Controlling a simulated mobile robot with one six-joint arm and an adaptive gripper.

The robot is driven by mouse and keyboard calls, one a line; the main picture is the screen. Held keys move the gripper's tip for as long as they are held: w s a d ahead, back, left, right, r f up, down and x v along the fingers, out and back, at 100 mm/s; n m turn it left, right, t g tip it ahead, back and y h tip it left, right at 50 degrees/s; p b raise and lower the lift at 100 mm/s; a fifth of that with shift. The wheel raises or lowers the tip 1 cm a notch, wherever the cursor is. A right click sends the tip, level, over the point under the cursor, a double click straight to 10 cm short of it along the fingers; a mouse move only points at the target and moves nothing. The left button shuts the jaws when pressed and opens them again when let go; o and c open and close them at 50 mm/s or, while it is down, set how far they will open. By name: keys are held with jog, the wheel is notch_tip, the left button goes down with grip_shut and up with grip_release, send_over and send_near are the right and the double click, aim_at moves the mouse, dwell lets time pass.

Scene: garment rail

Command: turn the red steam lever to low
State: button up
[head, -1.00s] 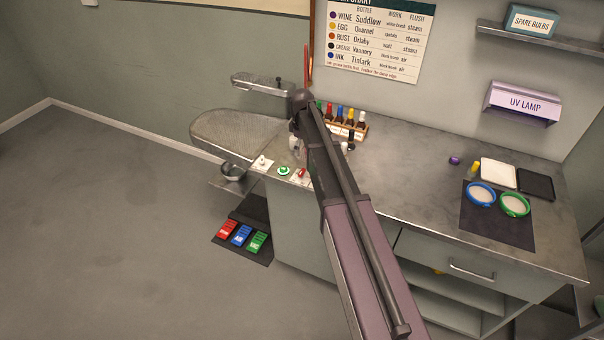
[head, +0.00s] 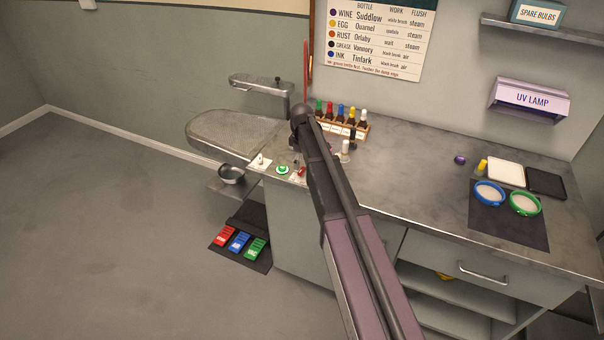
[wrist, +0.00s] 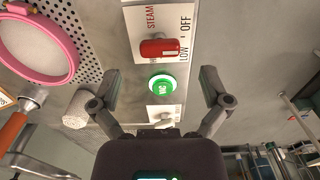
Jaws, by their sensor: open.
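The red steam lever (wrist: 160,48) sits on a white plate (wrist: 180,18) in the upper middle of the wrist view. The plate is lettered STEAM, OFF and LOW, with LOW close to the lever's right end. I cannot tell for sure which mark the lever is set to. In the head view the lever (head: 301,171) is small, at the counter's front edge, partly covered by my arm. My gripper (wrist: 158,92) is open and empty. Its fingers stand apart on either side of a green button (wrist: 162,84), with the lever beyond them, untouched.
Another white plate (head: 260,161) with a knob is left of the green button. A bottle rack (head: 342,129) stands behind my arm. A pressing board (head: 235,133) is at left, pedals (head: 240,240) on the floor below. A pink hoop (wrist: 40,45) lies beside the lever plate.

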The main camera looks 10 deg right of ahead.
aim_at(302, 170)
jog(key=shift+f+b, duration=1.5)
jog(key=shift+f, duration=0.3)
jog(key=c, duration=1.2)
